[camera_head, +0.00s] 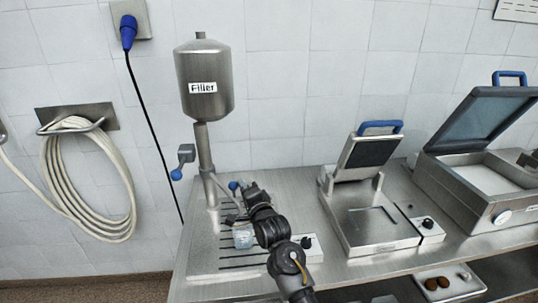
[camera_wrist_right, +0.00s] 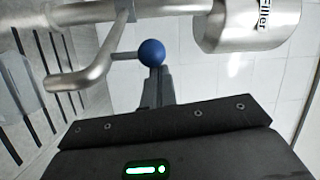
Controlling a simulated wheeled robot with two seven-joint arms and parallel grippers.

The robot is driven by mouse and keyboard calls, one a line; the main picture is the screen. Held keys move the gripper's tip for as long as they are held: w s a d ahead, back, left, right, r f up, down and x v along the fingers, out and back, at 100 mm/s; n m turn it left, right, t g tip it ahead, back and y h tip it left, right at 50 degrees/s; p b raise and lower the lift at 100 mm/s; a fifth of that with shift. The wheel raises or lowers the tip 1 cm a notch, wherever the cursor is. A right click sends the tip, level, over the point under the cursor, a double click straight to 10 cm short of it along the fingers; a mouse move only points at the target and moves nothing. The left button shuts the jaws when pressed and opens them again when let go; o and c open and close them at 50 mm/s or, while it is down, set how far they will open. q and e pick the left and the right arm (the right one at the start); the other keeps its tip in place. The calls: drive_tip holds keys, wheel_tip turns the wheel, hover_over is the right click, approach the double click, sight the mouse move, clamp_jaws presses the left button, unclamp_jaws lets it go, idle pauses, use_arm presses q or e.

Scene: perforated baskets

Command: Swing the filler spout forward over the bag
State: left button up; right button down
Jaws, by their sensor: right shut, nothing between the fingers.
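The filler (camera_head: 205,85) is a steel tank on a column at the back left of the steel table. Its bent metal spout tube (camera_wrist_right: 92,72) fills the left of the wrist view. A short rod from the tube ends in a blue ball (camera_wrist_right: 152,52), which also shows in the head view (camera_head: 233,186). My right gripper (camera_wrist_right: 157,78) is shut and empty, its fingertips at the ball; I cannot tell if they touch. A small pale bluish item (camera_head: 243,236), likely the bag, stands below my right gripper and is partly hidden by it. My left gripper is out of view.
A second blue-knobbed lever (camera_head: 177,174) sticks out left of the column. A sealer-like machine (camera_head: 372,225) with a raised lid stands right of my arm, and an open chamber machine (camera_head: 480,180) at far right. A coiled hose (camera_head: 85,180) hangs on the wall.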

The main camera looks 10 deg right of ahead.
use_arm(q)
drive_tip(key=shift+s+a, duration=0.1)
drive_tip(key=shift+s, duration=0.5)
use_arm(e)
drive_tip(key=shift+s+a+f+y, duration=0.3)
drive_tip(key=shift+a+f, duration=0.15)
drive_tip(key=shift+a, duration=0.25)
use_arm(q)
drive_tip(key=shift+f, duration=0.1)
use_arm(e)
drive_tip(key=shift+s+d+f+b, duration=0.2)
drive_tip(key=shift+s+b, duration=0.15)
drive_tip(key=shift+s, duration=0.1)
use_arm(q)
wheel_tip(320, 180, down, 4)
drive_tip(key=b, duration=0.2)
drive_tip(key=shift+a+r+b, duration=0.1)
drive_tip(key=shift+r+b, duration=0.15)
drive_tip(key=shift+b, duration=0.1)
use_arm(e)
drive_tip(key=d+r+v, duration=0.1)
drive_tip(key=v, duration=0.8)
drive_tip(key=shift+s, duration=0.25)
drive_tip(key=shift+w+d+r, duration=0.1)
